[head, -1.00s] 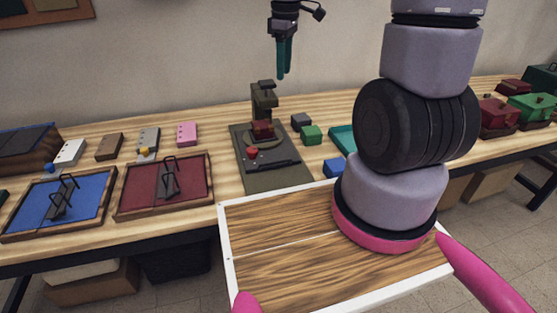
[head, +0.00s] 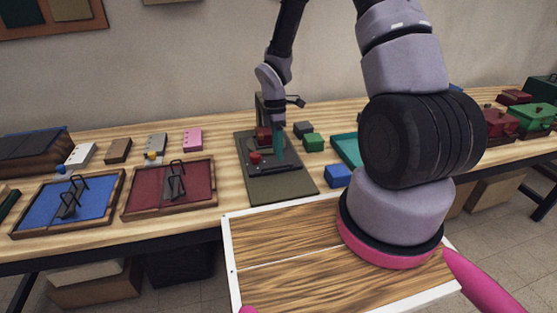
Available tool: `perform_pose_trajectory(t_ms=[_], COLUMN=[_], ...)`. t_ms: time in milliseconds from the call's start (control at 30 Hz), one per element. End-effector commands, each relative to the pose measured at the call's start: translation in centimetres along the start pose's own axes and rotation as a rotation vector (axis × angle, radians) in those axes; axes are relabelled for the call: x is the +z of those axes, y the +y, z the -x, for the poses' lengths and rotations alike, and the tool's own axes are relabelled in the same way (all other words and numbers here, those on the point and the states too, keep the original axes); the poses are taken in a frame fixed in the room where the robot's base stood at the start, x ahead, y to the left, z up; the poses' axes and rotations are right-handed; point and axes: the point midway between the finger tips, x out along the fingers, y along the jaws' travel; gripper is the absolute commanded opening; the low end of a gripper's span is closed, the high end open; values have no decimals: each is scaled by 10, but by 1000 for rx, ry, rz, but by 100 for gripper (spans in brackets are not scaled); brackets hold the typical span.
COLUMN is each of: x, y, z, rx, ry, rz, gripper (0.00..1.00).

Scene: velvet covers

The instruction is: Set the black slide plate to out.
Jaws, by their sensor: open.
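A dark fixture (head: 290,186) lies flat near the middle of the bench, with an upright post at its back. A black plate (head: 268,168) lies along its surface, with a small red knob (head: 255,158) at its left. A dark red block (head: 263,134) sits at the post's foot. I cannot tell for sure which part is the slide plate, nor its setting. My gripper (head: 279,158) points down over the right half of the fixture, its teal fingers right of the red knob. It is open and nothing shows between the fingers; contact with the plate cannot be told.
A green block (head: 313,142), a dark grey block (head: 303,129) and a blue block (head: 338,176) stand right of the fixture. A red tray (head: 197,197) and a blue tray (head: 42,213) with black wire handles lie left. A teal tray (head: 347,150) is partly behind my arm.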

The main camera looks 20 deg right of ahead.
Motion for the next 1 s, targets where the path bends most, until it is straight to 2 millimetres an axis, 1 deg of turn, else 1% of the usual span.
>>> perform_pose_trajectory(t_ms=[33, 200, 367, 600, 667, 700, 733, 1000], x=[0, 0, 0, 0, 0, 0, 0, 0], y=[-1, -1, 0, 0, 0, 0, 0, 0], z=[-10, -30, -36, -37, -36, -36, -36, -36], rx=[-3, -2, 0, 1, 1, 1, 1, 1], ry=[-1, 0, 0, 0, 0, 0, 0, 0], rz=[1, 0, -2, -2, -2, -2, -2, -2], gripper=[45, 45, 45, 45, 22, 6, 0, 0])
